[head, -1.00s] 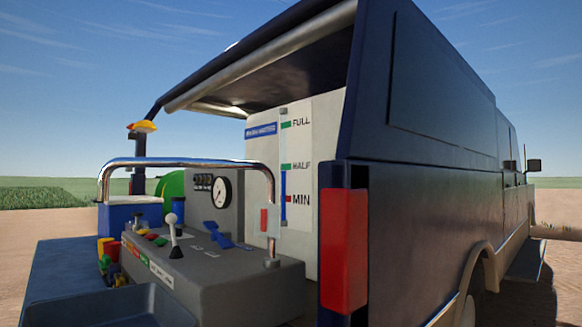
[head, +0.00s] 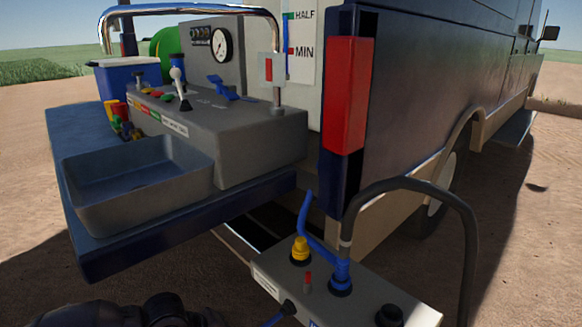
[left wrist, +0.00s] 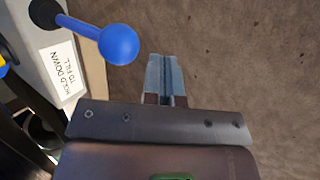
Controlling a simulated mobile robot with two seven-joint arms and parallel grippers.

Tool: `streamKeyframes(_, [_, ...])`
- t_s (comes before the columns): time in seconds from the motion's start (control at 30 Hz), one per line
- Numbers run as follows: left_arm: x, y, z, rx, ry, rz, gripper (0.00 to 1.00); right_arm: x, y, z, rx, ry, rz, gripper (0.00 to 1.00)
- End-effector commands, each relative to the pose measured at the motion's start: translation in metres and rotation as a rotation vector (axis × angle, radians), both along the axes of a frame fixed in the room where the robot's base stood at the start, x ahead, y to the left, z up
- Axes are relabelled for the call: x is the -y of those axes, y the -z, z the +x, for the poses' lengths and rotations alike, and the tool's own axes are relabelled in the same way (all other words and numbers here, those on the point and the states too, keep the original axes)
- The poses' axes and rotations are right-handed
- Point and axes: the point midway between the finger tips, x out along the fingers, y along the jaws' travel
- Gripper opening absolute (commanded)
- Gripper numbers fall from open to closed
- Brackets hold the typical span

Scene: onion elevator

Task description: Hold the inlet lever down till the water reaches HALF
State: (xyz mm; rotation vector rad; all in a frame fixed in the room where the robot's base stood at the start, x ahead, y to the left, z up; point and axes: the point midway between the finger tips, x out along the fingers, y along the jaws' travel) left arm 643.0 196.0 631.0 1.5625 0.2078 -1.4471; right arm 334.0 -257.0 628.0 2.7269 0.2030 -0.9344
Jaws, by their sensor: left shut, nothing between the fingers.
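My right gripper is out of view. The water gauge (head: 287,45) has a blue column above MIN, up close to the HALF mark; its exact top is unclear.
The lever sits on a grey control box (head: 375,300) with a yellow knob (head: 300,249), a small red-tipped switch (head: 308,279) and a black hose (head: 455,198). A grey sink (head: 140,185) and a lever console (head: 230,130) lie behind, beside the dark vehicle.

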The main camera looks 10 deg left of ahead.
Motion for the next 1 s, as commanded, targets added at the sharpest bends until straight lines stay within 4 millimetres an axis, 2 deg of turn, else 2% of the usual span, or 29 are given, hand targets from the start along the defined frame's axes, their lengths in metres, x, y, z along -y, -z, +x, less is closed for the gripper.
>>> streamKeyframes(0.03, [-0.008,-0.017,-0.003,0.013,-0.001,0.004,0.00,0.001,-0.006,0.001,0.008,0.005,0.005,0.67])
streamKeyframes(0.1, [-0.016,-0.028,-0.008,0.015,-0.001,0.003,0.00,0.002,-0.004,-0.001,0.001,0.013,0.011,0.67])
streamKeyframes(0.4, [-0.043,-0.063,-0.028,0.013,-0.001,-0.001,0.00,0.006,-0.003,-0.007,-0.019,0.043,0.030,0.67])
streamKeyframes(0.6, [-0.049,-0.071,-0.034,0.011,0.001,-0.002,0.00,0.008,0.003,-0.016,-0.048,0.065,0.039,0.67])
streamKeyframes(1.0, [-0.049,-0.070,-0.036,0.003,-0.004,-0.012,0.00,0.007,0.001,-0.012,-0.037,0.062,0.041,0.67])
